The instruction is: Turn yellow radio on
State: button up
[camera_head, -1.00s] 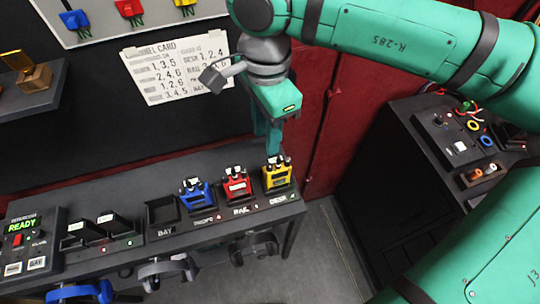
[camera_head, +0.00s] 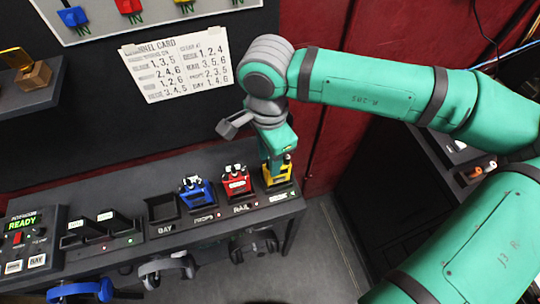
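The yellow radio (camera_head: 271,182) stands in the rightmost holder on the shelf, with a label plate in front of it. My gripper (camera_head: 276,165) points down right over the top of the yellow radio and hides most of its upper part. I cannot tell whether the fingers touch the radio or how far apart they are. The red radio (camera_head: 237,184) and the blue radio (camera_head: 196,192) stand upright in the holders to its left, apart from my gripper.
An empty holder (camera_head: 161,213) is left of the blue radio. A box with a green READY display (camera_head: 21,224) stands at the far left. Headphones (camera_head: 254,244) hang below the shelf front. A paper card (camera_head: 178,66) is on the dark wall behind.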

jog(key=shift+s, duration=0.1)
grip_shut()
jog(key=m, duration=0.4)
jog(key=shift+m, duration=0.3)
grip_release()
